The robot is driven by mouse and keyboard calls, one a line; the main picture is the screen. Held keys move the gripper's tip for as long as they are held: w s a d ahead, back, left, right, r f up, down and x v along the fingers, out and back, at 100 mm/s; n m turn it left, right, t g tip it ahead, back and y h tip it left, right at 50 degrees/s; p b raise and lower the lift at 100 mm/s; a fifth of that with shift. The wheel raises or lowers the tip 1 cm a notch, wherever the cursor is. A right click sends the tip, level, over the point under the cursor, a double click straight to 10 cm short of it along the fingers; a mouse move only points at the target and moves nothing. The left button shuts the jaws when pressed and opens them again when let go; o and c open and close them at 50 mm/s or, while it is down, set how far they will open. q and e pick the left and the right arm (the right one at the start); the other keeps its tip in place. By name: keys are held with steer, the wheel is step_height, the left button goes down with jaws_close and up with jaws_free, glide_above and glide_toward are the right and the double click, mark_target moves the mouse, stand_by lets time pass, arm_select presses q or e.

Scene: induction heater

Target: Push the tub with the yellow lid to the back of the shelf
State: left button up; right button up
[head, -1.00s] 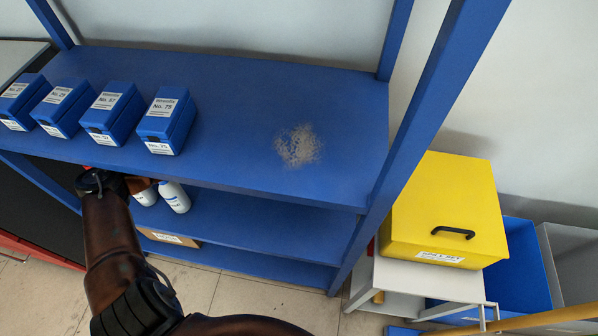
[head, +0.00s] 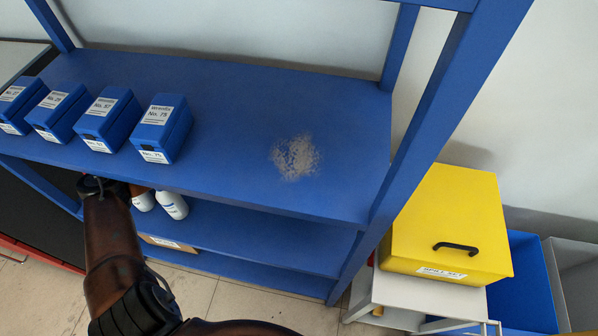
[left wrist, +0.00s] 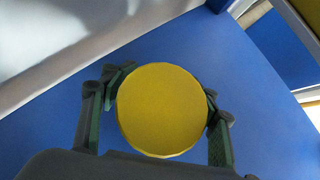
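The tub's round yellow lid (left wrist: 162,110) fills the middle of the left wrist view, above a blue shelf surface (left wrist: 265,130). The tub's body is hidden below the lid. My left gripper (left wrist: 165,84) has its fingers spread, one on each side of the lid. I cannot tell whether the fingers touch the tub. In the head view my left arm reaches under the blue upper shelf board (head: 235,120), which hides the gripper and the tub. My right gripper is in neither view.
Several blue boxes (head: 163,128) with white labels stand on the upper board, beside a scuffed patch. White bottles (head: 172,205) stand on the level below, close to my left wrist. A blue upright (head: 440,125) and a yellow bin (head: 455,215) are at right.

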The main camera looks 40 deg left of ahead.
arm_select(q)
steer(key=o, duration=0.3)
steer(key=shift+s+a, duration=0.1)
